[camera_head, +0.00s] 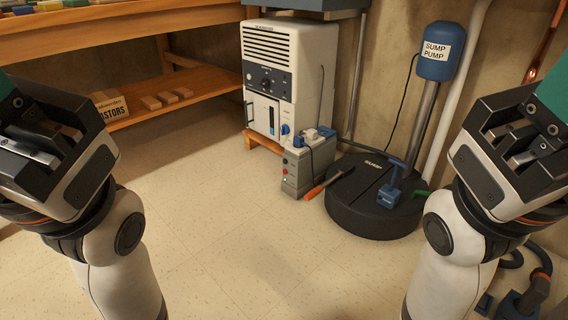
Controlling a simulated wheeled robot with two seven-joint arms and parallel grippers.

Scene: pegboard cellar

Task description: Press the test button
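A small grey box (297,173) stands on the floor in front of the white dehumidifier-like unit. Its front carries small red and green round spots, too small to tell whether they are buttons or lights. No label reading "test" is legible. A white and blue plug-like piece (316,137) sits on its top. My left gripper (42,139) is at the left edge and my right gripper (517,140) at the right edge. Both are well away from the box, and their finger gaps cannot be made out.
The white unit (278,50) stands on a wooden base. A blue sump pump (436,56) rises behind. A wooden shelf (190,86) is at left. The middle floor is clear.

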